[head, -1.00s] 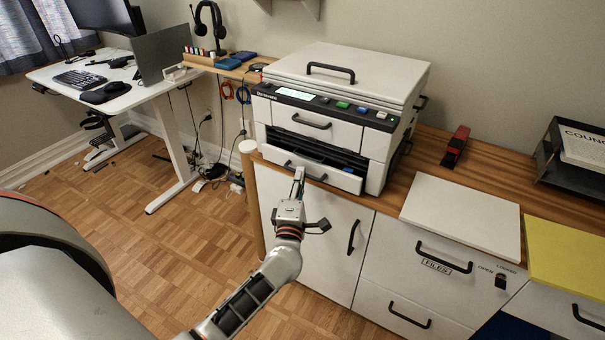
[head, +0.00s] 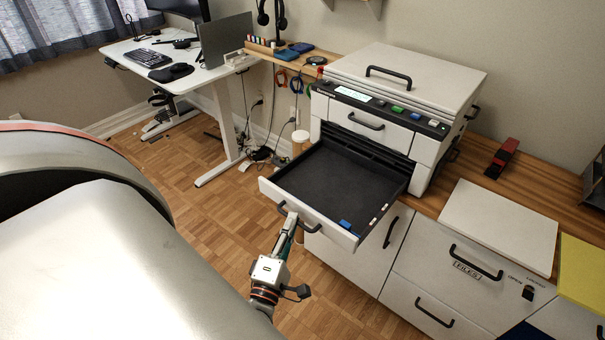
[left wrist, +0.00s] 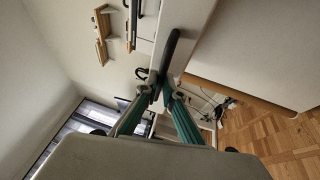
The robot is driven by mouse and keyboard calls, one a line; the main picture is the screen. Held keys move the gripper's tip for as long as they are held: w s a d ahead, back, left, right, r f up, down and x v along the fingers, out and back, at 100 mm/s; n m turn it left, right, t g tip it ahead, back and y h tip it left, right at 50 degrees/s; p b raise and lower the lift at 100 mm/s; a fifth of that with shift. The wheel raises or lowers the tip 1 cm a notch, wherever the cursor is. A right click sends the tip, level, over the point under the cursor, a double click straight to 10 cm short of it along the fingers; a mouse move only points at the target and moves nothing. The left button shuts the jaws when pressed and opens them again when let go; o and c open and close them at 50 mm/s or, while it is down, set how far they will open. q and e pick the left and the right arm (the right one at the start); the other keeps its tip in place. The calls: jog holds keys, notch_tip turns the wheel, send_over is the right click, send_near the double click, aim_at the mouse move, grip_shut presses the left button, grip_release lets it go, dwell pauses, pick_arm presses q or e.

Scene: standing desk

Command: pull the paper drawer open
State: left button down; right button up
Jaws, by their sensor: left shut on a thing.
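The paper drawer (head: 345,180) is the lower drawer of the white printer (head: 395,100). It stands far out from the printer, and its dark inside shows, with a small blue piece near the front right corner. My left gripper (head: 286,212) is at the drawer's front, shut on its dark bar handle (head: 300,216). In the left wrist view the handle (left wrist: 171,60) passes between the fingertips (left wrist: 160,88). My right gripper is not in view.
The printer stands on a wooden counter (head: 478,178) above white cabinets. A red stapler (head: 503,158) and a white board (head: 500,224) lie to its right. A white desk (head: 150,75) is at the left, with open floor between.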

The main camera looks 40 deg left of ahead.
pick_arm(q)
jog(key=shift+s, duration=0.4)
jog(key=c, duration=2.2)
grip_release()
jog(key=shift+o, duration=0.2)
jog(key=v, duration=1.2)
jog(key=shift+w+d, duration=0.1)
